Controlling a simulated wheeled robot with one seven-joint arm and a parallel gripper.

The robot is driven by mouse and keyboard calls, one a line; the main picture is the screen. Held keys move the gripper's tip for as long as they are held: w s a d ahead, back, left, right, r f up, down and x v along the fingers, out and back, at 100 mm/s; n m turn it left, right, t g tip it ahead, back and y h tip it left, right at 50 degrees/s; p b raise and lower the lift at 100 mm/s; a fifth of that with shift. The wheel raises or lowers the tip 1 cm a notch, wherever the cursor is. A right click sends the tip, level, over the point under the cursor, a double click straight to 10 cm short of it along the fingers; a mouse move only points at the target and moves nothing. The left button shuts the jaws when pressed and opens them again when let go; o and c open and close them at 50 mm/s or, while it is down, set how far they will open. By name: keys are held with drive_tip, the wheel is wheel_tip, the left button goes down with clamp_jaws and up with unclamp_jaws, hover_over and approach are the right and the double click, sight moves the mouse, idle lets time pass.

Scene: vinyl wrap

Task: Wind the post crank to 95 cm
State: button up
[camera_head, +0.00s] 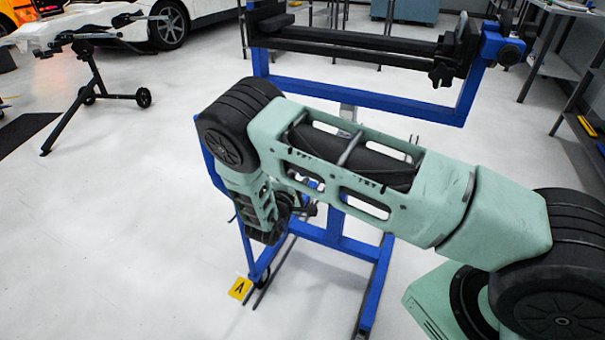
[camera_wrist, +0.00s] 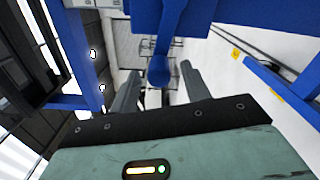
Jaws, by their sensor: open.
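The blue stand (camera_head: 375,95) rises from the floor in the head view and carries a long dark roller bar. My arm crosses in front of it and hides much of its post. In the wrist view, a blue crank (camera_wrist: 167,40) hangs from a large blue part and ends in a rounded blue knob (camera_wrist: 159,72). My gripper (camera_wrist: 160,78) is open, one grey finger on each side of the knob in the picture. I cannot tell whether the knob is fully between the fingers in depth or touching one. No height scale is readable.
A yellow marker (camera_head: 240,288) lies on the floor by the stand's left foot. A black wheeled stand (camera_head: 88,85) and a white car (camera_head: 170,20) are at the back left. Grey tables (camera_head: 560,60) stand at right.

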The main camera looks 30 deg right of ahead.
drive_tip(key=v, duration=1.6)
drive_tip(key=shift+p, duration=0.45)
drive_tip(key=shift+f, duration=0.15)
